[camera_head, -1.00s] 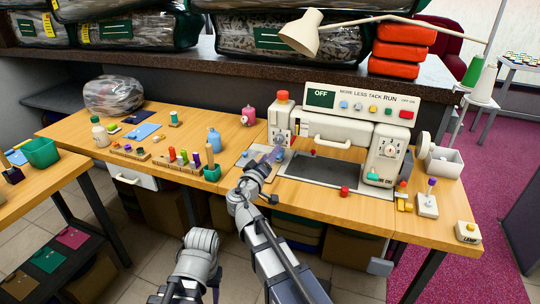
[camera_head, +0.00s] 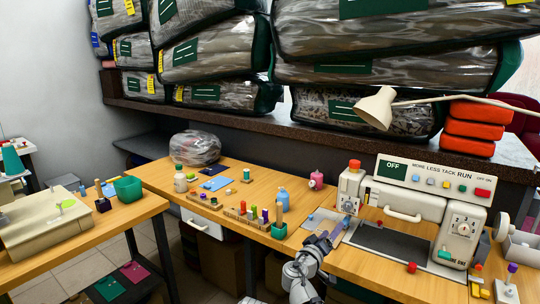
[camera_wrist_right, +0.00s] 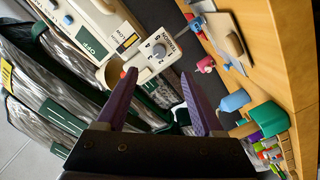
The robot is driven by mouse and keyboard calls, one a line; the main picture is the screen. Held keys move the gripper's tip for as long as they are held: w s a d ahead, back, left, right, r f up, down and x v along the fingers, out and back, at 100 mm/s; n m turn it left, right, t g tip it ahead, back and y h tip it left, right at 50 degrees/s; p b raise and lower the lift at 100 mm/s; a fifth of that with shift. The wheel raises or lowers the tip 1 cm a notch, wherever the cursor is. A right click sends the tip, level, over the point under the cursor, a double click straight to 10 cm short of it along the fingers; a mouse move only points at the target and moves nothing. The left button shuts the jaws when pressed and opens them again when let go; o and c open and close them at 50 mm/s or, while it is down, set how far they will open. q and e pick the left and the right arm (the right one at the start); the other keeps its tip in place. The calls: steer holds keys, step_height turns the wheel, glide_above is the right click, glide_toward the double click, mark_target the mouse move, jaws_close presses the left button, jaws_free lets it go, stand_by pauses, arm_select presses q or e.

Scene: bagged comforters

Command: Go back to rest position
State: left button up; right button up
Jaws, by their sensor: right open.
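My right gripper (camera_head: 336,232) is in the head view at the lower middle, with its arm rising from the bottom edge. Its purple fingers are over or in front of the wooden workbench (camera_head: 345,262), near the left end of the sewing machine (camera_head: 411,208). In the right wrist view the two fingers (camera_wrist_right: 158,82) stand wide apart with nothing held between them. The machine's dial head (camera_wrist_right: 158,50) shows beyond the fingertips. My left gripper does not show in the head view.
A green cup (camera_head: 279,230), spool rack (camera_head: 245,216) and blue bottle (camera_head: 283,196) stand left of the gripper. Bagged comforters (camera_head: 390,65) fill the shelf behind. A second table (camera_head: 100,238) is at left. A lamp (camera_head: 377,108) overhangs the machine.

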steer(key=s+a+f+m+g+y, duration=0.1)
steer(key=s+f+m+g+y, duration=0.15)
steer(key=s+f+g, duration=0.8)
steer(key=s+a+f+n+g+y, duration=0.25)
steer(key=s+a+f, duration=0.35)
steer(key=s, duration=0.3)
steer(key=s+a+f+n+g+y, duration=0.15)
steer(key=s+a+f+y, duration=0.35)
steer(key=s, duration=0.5)
step_height(320, 180, up, 18)
steer(key=h+p, duration=0.1)
steer(key=p, duration=1.7)
steer(key=shift+w+a+r+p, duration=0.25)
steer(key=shift+p, duration=0.1)
steer(key=shift+d, duration=0.1)
